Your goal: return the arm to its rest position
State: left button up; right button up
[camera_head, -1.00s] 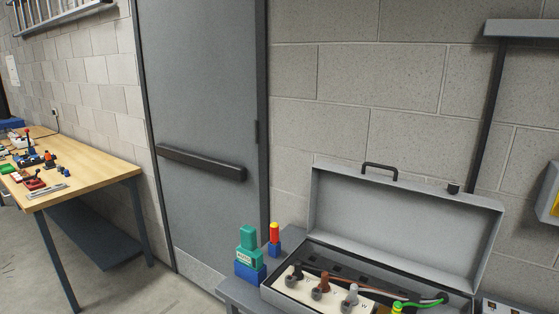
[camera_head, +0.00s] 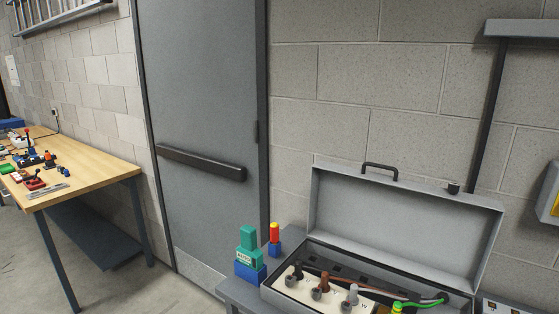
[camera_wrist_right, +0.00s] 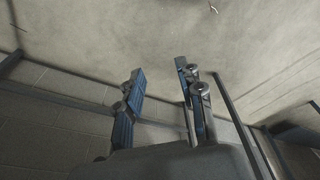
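My right gripper (camera_wrist_right: 160,92) shows in the right wrist view. Its two fingers stand apart with nothing between them. Beyond it are bare grey floor and a block wall. Neither gripper nor any arm shows in the head view, so I cannot see how the arms are posed. My left gripper is in no view.
An open grey case (camera_head: 405,222) with cables and connectors stands on a grey bench at lower right. A green and blue block stack (camera_head: 249,256) is beside it. A wooden table (camera_head: 95,178) with small parts is at left. A closed grey door (camera_head: 203,90) is between.

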jog(key=s+d+f+g, duration=0.1)
jog(key=s+d+f, duration=0.2)
jog(key=s+f, duration=1.1)
jog(key=shift+s+f, duration=0.35)
jog(key=shift+s, duration=0.75)
